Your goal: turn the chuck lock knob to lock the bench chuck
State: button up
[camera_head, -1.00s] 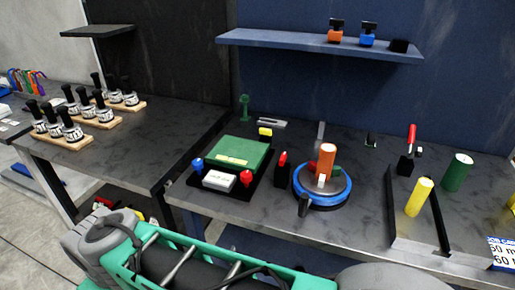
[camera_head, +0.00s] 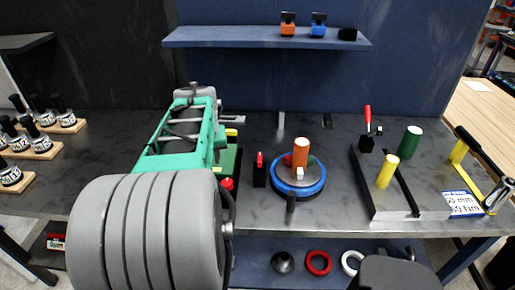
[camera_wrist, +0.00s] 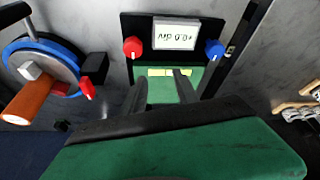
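The bench chuck appears to be the round base with a blue ring (camera_head: 323,184), with an orange cylinder (camera_head: 301,153) upright on it; the ring is at left in the wrist view (camera_wrist: 72,50). A dark handle (camera_head: 291,203) sticks out at its front. Beside it stands a black block with a red lever (camera_head: 259,170), also in the wrist view (camera_wrist: 87,88). Which part is the lock knob, I cannot tell. My gripper (camera_wrist: 162,90) is open and empty above the green plate, right of the chuck in the wrist view. My arm hides it in the head view.
A display box (camera_wrist: 174,33) sits between a red knob (camera_wrist: 132,47) and a blue knob (camera_wrist: 214,49). A tray with a yellow cylinder (camera_head: 387,171) stands right of the chuck; a green cylinder (camera_head: 410,142) is behind. A shelf (camera_head: 265,37) hangs above.

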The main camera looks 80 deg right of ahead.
aim_at(260, 157)
jog(key=s+d+r+m+g, duration=0.1)
jog(key=s+d+m, duration=0.1)
jog(key=s+d, duration=0.35)
jog(key=s+d+r+m, duration=0.1)
jog(key=s+d, duration=0.2)
jog(key=s, duration=0.5)
jog(key=shift+h, duration=0.4)
jog(key=x, duration=0.2)
jog(key=p+x, duration=0.1)
jog(key=x, duration=0.2)
jog(key=p+x, duration=0.1)
jog(key=x, duration=0.2)
jog(key=shift+a+f, duration=0.1)
jog(key=shift+a, duration=0.2)
jog(key=shift+c, duration=0.6)
grip_shut()
